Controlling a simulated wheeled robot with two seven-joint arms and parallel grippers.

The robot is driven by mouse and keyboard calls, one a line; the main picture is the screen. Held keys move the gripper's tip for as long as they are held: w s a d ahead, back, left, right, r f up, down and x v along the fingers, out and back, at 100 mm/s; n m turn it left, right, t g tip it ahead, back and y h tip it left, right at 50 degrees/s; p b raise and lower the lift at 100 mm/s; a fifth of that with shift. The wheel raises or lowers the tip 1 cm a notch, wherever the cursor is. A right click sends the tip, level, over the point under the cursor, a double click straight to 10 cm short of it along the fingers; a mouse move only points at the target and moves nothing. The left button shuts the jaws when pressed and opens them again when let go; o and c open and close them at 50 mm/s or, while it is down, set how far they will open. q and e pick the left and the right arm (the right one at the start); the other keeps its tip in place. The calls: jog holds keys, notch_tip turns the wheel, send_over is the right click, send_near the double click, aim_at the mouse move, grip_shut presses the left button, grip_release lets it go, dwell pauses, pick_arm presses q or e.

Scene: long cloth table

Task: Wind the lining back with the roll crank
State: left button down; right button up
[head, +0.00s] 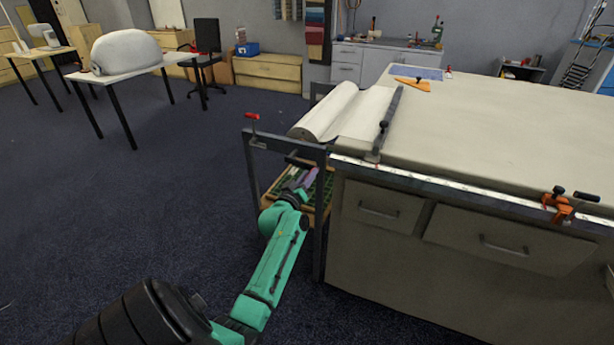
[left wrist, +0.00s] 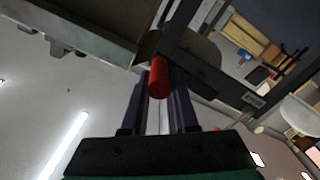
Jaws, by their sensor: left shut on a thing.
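The lining (head: 368,112) is a cream-white cloth running from its roll (head: 330,112) onto the table's left end. The roll lies in a dark metal frame (head: 285,145). My left gripper (head: 311,176) is low beside this frame, below the roll. In the left wrist view, a red cylindrical handle (left wrist: 159,78) sits between the two dark fingers of my left gripper (left wrist: 160,92), which is shut on it. A dark crank arm (head: 299,162) shows just above the gripper in the head view; the handle is hidden there. My right gripper is not in view.
A red-topped knob (head: 252,117) stands on the frame's left corner. A dark bar (head: 388,122) lies across the lining. A green-lined tray (head: 285,188) sits low in the frame behind my arm. An orange clamp (head: 557,203) grips the table's front edge. Open carpet lies left.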

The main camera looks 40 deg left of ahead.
aim_at(311, 168)
pick_arm(q)
jog(key=shift+w+d+r+n+p, duration=0.1)
jog(key=shift+d+r+n+p, duration=0.05)
jog(key=shift+r+n+p, duration=1)
jog(key=shift+r+n+p, duration=0.25)
jog(key=shift+r+p, duration=0.05)
jog(key=shift+r, duration=0.05)
jog(key=c, duration=0.9)
grip_release()
jog(key=shift+o, duration=1.1)
jog(key=shift+w, duration=0.1)
jog(key=shift+d, duration=0.15)
jog(key=shift+a+f, duration=0.1)
jog(key=shift+a, duration=0.1)
